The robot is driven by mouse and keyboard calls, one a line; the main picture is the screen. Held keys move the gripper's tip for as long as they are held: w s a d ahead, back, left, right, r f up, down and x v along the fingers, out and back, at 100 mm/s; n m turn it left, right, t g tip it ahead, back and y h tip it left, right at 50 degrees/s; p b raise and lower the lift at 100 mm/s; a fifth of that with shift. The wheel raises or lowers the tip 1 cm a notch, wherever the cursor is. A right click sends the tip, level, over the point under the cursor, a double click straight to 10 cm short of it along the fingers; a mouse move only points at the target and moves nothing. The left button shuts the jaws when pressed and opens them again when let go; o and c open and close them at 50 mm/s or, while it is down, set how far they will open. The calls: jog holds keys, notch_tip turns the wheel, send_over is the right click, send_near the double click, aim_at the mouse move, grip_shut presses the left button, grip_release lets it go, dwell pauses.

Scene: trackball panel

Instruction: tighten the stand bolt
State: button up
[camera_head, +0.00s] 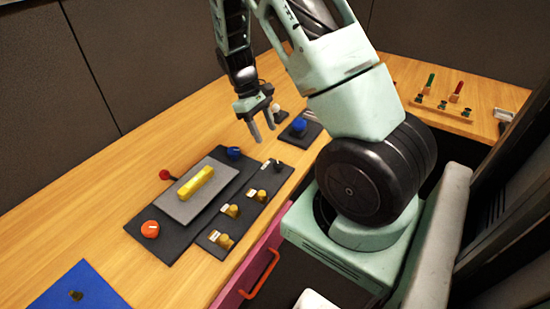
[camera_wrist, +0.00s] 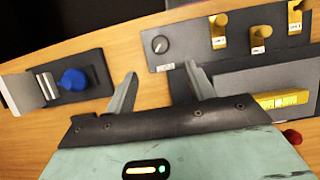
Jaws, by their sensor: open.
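My gripper (camera_head: 262,131) is open and empty, pointing down above the table between the large dark panel and a small dark stand plate (camera_head: 312,129). In the wrist view my gripper (camera_wrist: 161,72) has its two fingers spread apart. A blue knob (camera_head: 299,124) sits on the small plate; in the wrist view the blue knob (camera_wrist: 74,80) is left of the fingers, beside a metal bracket (camera_wrist: 47,85). I cannot tell which part is the stand bolt. A small brass piece (camera_head: 76,296) is on a blue mat (camera_head: 62,285) at lower left.
The dark panel (camera_head: 180,238) carries a yellow bar (camera_head: 195,182), an orange knob (camera_head: 150,229), another blue knob (camera_head: 234,153) and several brass switches. A pink drawer (camera_head: 240,278) is below. Wood left of the panel is clear.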

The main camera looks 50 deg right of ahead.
aim_at(278, 164)
jog(key=p+x, duration=0.1)
jog(key=x, duration=1)
jog(key=shift+f, duration=0.1)
jog(key=shift+c, duration=0.3)
jog(key=c, duration=0.9)
